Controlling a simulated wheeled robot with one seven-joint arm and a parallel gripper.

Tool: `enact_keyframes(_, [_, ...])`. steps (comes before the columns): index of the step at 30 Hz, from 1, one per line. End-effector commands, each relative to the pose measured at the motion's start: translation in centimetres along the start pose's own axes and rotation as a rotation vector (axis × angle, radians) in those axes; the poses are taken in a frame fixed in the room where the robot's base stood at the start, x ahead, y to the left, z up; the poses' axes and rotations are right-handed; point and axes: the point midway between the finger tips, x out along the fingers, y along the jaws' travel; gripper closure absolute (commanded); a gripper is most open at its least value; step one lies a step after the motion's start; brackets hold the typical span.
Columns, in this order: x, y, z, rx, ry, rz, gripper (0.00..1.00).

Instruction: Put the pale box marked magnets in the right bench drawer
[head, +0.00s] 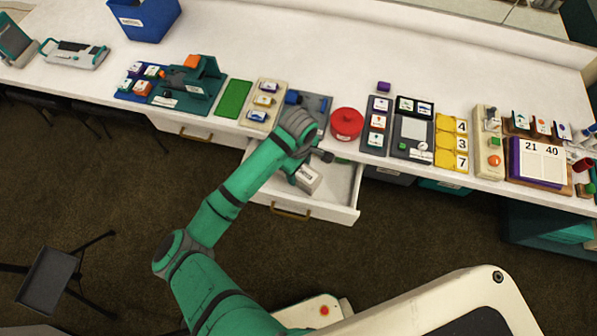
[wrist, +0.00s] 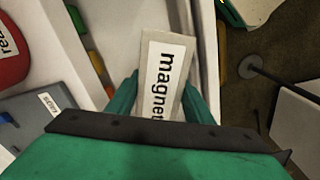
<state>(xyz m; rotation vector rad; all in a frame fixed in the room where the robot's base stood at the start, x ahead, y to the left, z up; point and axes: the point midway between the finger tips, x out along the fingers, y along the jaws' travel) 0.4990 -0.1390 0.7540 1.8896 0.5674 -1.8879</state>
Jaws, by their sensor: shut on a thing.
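The pale box marked magnets (wrist: 165,70) is between the two fingers of my gripper (wrist: 160,95) in the wrist view, with its label partly hidden by the gripper. In the head view the pale box (head: 308,177) shows below my wrist, over the open right bench drawer (head: 335,205). My gripper (head: 300,172) is shut on the box there, mostly hidden by my arm. I cannot tell whether the box touches the drawer floor.
The left bench drawer (head: 190,132) is shut. A red round tin (head: 347,123) and a grey-blue tray (head: 318,105) stand on the bench edge above the open drawer. Green and yellow things (wrist: 95,60) lie at the drawer's back. A dark stand (head: 48,280) is on the floor at left.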

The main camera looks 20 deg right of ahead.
Motion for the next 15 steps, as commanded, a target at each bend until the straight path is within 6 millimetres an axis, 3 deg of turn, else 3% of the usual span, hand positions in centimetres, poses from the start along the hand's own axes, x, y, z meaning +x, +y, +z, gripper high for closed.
enact_keyframes(4, [1.4,-0.1,-0.1,-0.001,0.000,0.000,0.84])
enact_keyframes(15, [1.8,0.0,0.0,0.000,-0.001,0.000,0.84])
